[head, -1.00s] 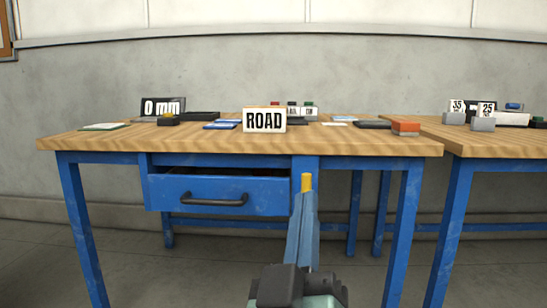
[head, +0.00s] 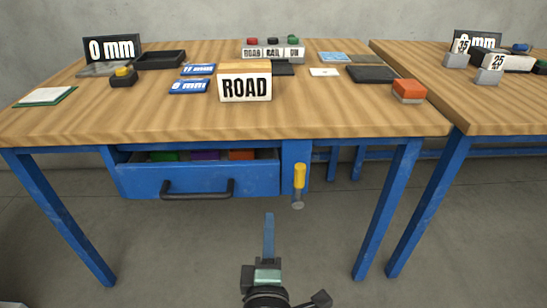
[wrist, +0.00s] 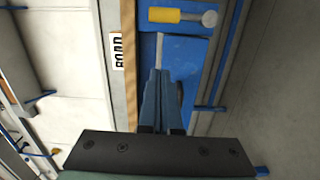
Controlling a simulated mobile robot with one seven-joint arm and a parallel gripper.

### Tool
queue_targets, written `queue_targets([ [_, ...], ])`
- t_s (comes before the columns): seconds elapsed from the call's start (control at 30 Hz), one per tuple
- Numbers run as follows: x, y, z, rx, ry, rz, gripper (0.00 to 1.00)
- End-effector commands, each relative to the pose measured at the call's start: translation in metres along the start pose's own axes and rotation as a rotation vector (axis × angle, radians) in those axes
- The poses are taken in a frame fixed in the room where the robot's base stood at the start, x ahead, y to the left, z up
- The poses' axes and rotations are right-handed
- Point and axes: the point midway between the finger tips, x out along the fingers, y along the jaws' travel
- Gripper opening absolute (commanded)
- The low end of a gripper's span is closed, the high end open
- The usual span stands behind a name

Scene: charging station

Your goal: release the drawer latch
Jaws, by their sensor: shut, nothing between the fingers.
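The drawer latch, a yellow handle with a grey round end (head: 299,180), hangs upright on the blue panel right of the drawer. The blue drawer (head: 200,178) with a dark bar handle (head: 197,192) stands partly open, with green, purple and orange items inside. My gripper (head: 269,215) is shut and empty, in front of the table and below and left of the latch, apart from it. In the wrist view the latch (wrist: 180,16) lies just beyond the tips of my gripper (wrist: 159,38), lying sideways in that picture.
The wooden tabletop (head: 150,118) carries a ROAD sign block (head: 245,86), an orange block (head: 408,90), a dark tray (head: 160,60) and a button box (head: 273,52). A second table (head: 500,110) stands at the right. Blue table legs (head: 385,215) flank the open floor.

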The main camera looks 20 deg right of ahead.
Motion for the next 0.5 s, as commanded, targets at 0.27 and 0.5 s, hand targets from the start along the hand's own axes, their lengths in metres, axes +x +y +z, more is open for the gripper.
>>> queue_targets([
  [0.27, -0.0015, -0.0030, 0.0029, -0.032, -0.002, -0.010, 0.00],
  [0.5, 0.0009, -0.0025, 0.0027, -0.030, -0.002, -0.010, 0.00],
])
